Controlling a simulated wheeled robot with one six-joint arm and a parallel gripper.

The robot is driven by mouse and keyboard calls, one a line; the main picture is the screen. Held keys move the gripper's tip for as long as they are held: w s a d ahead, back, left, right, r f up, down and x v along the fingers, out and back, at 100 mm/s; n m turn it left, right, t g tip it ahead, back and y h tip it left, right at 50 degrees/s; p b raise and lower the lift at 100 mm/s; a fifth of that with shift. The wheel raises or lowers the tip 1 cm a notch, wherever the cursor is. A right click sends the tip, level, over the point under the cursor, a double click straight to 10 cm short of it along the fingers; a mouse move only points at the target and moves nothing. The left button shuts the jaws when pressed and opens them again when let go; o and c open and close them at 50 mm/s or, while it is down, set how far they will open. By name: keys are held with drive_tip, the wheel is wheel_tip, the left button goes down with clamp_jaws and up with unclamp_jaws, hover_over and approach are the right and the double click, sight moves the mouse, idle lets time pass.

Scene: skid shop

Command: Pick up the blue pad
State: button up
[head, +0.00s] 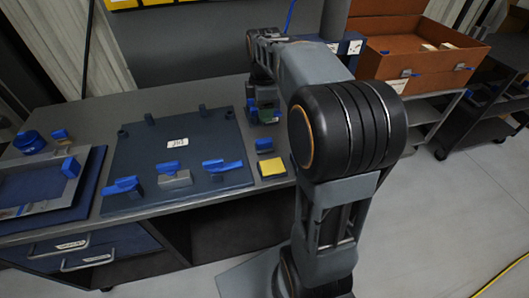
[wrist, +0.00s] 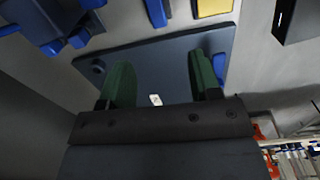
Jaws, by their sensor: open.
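Several blue pieces are in view, and I cannot tell for sure which is the blue pad. A small blue piece (head: 264,144) sits on the bench behind a yellow pad (head: 272,167), right of the dark blue board (head: 150,160). My gripper (head: 264,117) is over the bench beyond that blue piece, partly hidden by my arm. In the wrist view, my gripper (wrist: 162,78) has its green fingers apart and nothing between them. A dark board with a white label shows behind the fingers. A blue piece (wrist: 157,12) and a yellow pad (wrist: 214,7) show at the top.
Blue clamp-like pieces (head: 222,166) and a metal block (head: 175,180) stand on the board. A grey tray (head: 35,190) lies at the left of the bench (head: 160,93). An orange-brown bin (head: 420,60) stands on a shelf at right. Open floor lies at front right.

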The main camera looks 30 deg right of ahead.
drive_tip(key=n+b, duration=0.1)
drive_tip(key=b, duration=0.1)
hover_over(264, 140)
drive_tip(key=f, duration=0.8)
drive_tip(key=shift+d, duration=0.2)
drive_tip(key=shift+a+f+b, duration=0.15)
drive_tip(key=shift+f+b, duration=0.15)
drive_tip(key=shift+f, duration=2.9)
drive_tip(key=c, duration=1)
drive_tip(key=shift+r, duration=0.1)
